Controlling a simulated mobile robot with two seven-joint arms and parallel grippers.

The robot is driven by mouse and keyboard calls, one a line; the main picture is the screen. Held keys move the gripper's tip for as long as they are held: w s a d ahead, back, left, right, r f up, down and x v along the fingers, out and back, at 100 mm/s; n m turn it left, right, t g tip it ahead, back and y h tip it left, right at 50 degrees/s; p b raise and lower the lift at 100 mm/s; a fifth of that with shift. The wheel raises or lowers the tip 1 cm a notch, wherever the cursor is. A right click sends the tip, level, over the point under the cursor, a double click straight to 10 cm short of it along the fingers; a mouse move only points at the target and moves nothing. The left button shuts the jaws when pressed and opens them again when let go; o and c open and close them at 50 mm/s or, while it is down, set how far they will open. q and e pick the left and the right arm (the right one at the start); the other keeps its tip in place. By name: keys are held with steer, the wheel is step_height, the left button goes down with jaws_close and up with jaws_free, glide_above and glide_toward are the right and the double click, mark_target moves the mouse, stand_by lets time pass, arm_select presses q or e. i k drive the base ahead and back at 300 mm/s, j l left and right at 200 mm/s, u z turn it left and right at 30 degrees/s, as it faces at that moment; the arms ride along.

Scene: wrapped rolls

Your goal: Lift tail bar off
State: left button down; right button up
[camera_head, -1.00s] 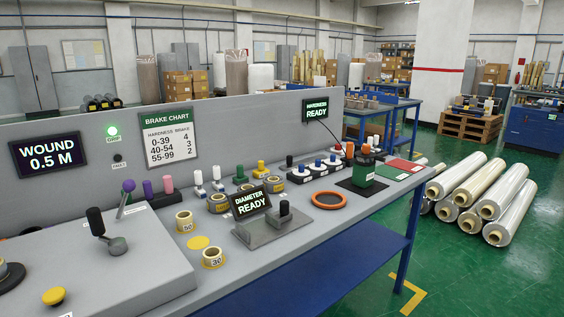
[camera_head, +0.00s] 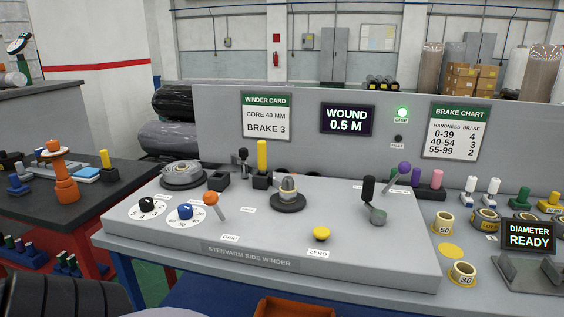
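The side winder (camera_head: 250,256) is a grey sloped console on the bench in the middle of the head view. No part carries a readable tail bar label. An upright yellow handle (camera_head: 262,155) stands in a black block (camera_head: 262,181) at the console's back edge, with a dark metal fitting (camera_head: 243,160) to its left. A spindle with a grey-tan core (camera_head: 288,188) sits on a black disc in front and to the right. A black-handled crank (camera_head: 370,195) and a purple-knobbed lever (camera_head: 402,170) stand at the right. Neither of my grippers shows.
Two dials (camera_head: 186,213) and an orange-knobbed lever (camera_head: 212,200) are at the console's left, and a yellow button (camera_head: 321,233) is at its front. Yellow core rings (camera_head: 443,223) and a diameter gauge (camera_head: 527,235) lie right. A dark table (camera_head: 110,205) with tools stands left.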

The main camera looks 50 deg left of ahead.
mark_target(262, 146)
steer(key=l+u, duration=0.1)
steer(key=u, duration=1.7)
steer(key=i+j, duration=0.1)
steer(key=j, duration=0.4)
steer(key=i+j+z, duration=0.1)
steer(key=j, duration=0.4)
steer(key=i+j, duration=0.15)
steer(key=j, duration=0.35)
steer(key=i+j, duration=0.1)
steer(key=j, duration=0.4)
steer(key=z, duration=0.05)
